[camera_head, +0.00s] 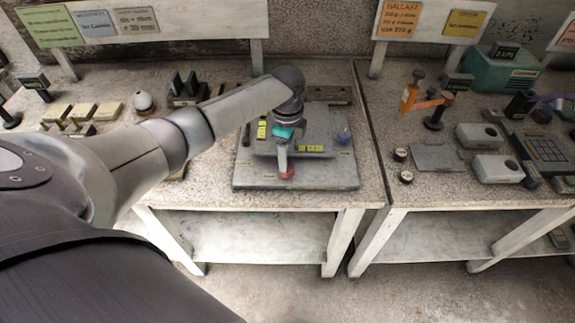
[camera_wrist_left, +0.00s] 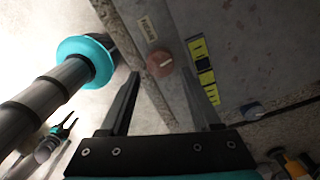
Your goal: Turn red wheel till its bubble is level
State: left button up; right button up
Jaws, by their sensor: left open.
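The red wheel (camera_head: 288,173) is at the front edge of a grey levelling plate (camera_head: 325,178). In the left wrist view the red wheel (camera_wrist_left: 160,63) lies just beyond and between my left fingertips, apart from them as far as I can tell. My left gripper (camera_head: 284,160) is open and points down above the wheel; it also shows in the left wrist view (camera_wrist_left: 162,82). Yellow bubble vials (camera_wrist_left: 198,50) sit beside the wheel; their bubbles are too small to read. What looks like my right gripper (camera_wrist_left: 64,126) is small at the lower left, fingers apart.
A blue knob (camera_head: 344,137) sits at the plate's right side, with another yellow vial (camera_head: 310,148) nearby. The right-hand table holds an orange-handled device (camera_head: 410,95) and grey boxes (camera_head: 497,168).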

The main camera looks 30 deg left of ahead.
aim_at(288, 165)
pick_arm(q)
jog(key=shift+f+b, duration=0.3)
jog(key=shift+f, duration=1.9)
grip_shut()
